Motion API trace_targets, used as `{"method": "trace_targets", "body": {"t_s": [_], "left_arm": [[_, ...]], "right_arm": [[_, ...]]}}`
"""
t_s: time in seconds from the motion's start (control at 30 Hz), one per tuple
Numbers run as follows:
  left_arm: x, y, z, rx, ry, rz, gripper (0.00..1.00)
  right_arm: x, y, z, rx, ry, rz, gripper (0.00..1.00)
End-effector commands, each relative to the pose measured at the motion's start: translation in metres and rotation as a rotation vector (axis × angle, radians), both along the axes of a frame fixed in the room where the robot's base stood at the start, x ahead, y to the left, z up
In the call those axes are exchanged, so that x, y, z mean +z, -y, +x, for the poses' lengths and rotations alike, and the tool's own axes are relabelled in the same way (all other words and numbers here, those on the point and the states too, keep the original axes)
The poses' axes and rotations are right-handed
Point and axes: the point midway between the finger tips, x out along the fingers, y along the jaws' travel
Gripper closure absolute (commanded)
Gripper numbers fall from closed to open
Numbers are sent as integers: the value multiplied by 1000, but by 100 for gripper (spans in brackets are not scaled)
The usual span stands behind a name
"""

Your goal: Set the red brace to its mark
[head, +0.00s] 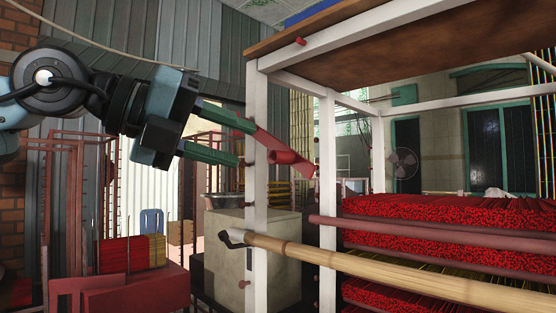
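A red brace (301,167), a flat slanted bar with a round red knob (283,157), shows by the white rack's front posts. The lower fingertip is beside the left post, near a small red peg. I see nothing clearly held between the fingers. I cannot make out a mark for the brace. My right gripper is not in view.
The white rack (257,90) holds bundles of red incense sticks (450,222) at right. A bamboo pole (360,265) and a red bar (420,230) cross in front. A beige cabinet (235,255) stands behind the left post. A red stand (130,293) is at lower left.

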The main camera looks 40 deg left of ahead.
Motion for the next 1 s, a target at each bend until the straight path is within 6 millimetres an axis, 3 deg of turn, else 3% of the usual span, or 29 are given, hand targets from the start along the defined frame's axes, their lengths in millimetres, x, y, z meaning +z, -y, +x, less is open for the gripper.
{"method": "trace_targets", "body": {"t_s": [0.17,0.63,1.0], "left_arm": [[-2,3,8,0,-3,1,60],[-17,24,60,-1,-2,1,60],[-20,28,70,-2,1,-1,60]], "right_arm": [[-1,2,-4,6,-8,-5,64],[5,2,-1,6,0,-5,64],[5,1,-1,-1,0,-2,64]]}}
